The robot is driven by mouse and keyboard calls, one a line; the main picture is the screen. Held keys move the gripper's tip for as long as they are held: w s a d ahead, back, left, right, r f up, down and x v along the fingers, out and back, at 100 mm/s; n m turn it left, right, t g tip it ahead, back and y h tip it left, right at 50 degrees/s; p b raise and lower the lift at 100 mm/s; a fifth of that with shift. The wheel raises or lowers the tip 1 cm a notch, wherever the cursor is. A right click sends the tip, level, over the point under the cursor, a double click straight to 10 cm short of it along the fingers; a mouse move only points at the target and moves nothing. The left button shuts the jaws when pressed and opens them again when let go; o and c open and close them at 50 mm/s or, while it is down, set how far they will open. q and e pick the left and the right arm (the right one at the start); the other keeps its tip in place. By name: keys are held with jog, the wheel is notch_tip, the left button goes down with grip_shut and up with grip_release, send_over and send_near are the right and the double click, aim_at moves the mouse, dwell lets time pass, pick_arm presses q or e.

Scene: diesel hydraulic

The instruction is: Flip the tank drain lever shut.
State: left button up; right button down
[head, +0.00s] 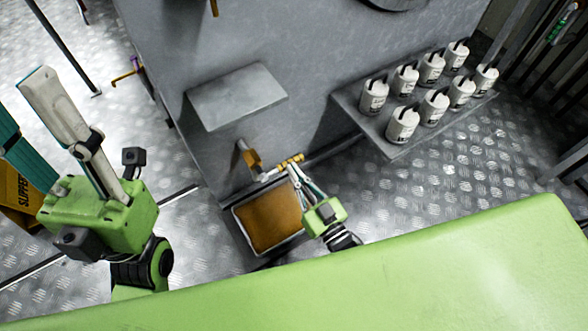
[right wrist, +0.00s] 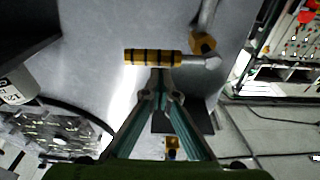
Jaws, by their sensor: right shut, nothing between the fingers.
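The tank drain lever has a yellow grip with black bands (head: 291,160), joined to a yellow valve body (head: 253,160) on the pipe at the tank's foot. In the right wrist view the banded grip (right wrist: 152,57) lies crosswise, with the valve body (right wrist: 203,42) at its right. My right gripper (head: 296,173) is shut and empty, its fingertips (right wrist: 160,76) close to the lever grip. I cannot tell whether they touch it. My left gripper (head: 28,112) is away at the left with its fingers apart, partly cut off by the frame.
A tray of brown liquid (head: 268,217) sits below the valve. A grey ledge (head: 235,97) juts from the tank (head: 300,45) above it. A shelf (head: 393,150) at the right carries several white canisters (head: 402,125). A yellow sign (head: 14,200) stands at far left.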

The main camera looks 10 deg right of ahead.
jog(key=v, duration=1.1)
jog(key=shift+s, duration=0.2)
